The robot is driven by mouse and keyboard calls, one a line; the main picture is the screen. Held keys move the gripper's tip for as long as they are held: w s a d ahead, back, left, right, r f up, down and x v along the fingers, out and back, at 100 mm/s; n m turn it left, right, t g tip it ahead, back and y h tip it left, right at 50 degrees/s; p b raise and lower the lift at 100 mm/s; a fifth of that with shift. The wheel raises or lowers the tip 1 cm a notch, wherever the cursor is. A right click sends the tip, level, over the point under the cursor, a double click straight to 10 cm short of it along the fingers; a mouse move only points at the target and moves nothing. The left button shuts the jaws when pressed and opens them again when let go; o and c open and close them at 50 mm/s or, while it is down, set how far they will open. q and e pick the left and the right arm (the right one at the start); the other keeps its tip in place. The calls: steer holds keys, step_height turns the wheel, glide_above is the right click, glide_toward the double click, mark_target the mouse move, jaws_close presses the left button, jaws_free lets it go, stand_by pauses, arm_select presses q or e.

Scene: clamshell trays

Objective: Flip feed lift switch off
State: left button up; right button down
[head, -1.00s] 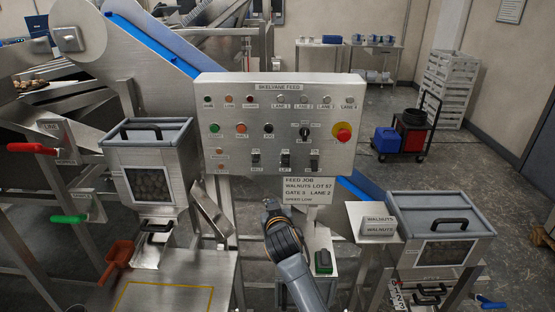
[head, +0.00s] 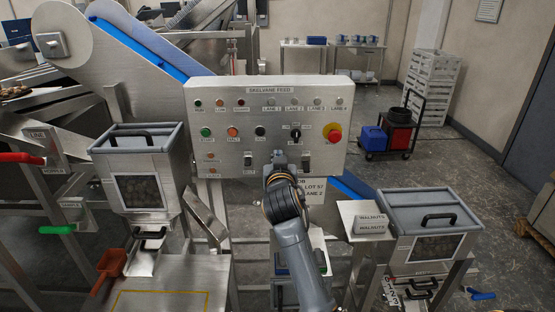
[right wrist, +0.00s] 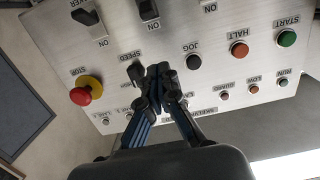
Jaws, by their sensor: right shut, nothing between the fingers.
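The grey feed control panel (head: 320,108) has a row of black toggle switches along its bottom. In the head view my right gripper (head: 278,158) is in front of the middle switch of this row, the lift switch, and hides it. My right gripper (right wrist: 158,82) is shut and empty, near the speed knob (right wrist: 136,70) in that picture. I cannot tell whether it touches the panel. My left gripper is not in view.
A red stop button (head: 333,133) is at the panel's right. A walnut bin (head: 145,165) stands left and another bin (head: 430,215) right.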

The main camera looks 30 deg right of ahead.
mark_target(277, 142)
steer(key=p+x, duration=0.1)
steer(key=x, duration=0.5)
steer(key=shift+w+d+p, duration=0.2)
steer(key=shift+w+p, duration=0.1)
steer(key=shift+w, duration=0.1)
steer(key=f, duration=0.1)
steer(key=f+p, duration=0.1)
steer(key=s+f, duration=0.1)
steer(key=f, duration=0.1)
steer(key=shift+a, duration=0.3)
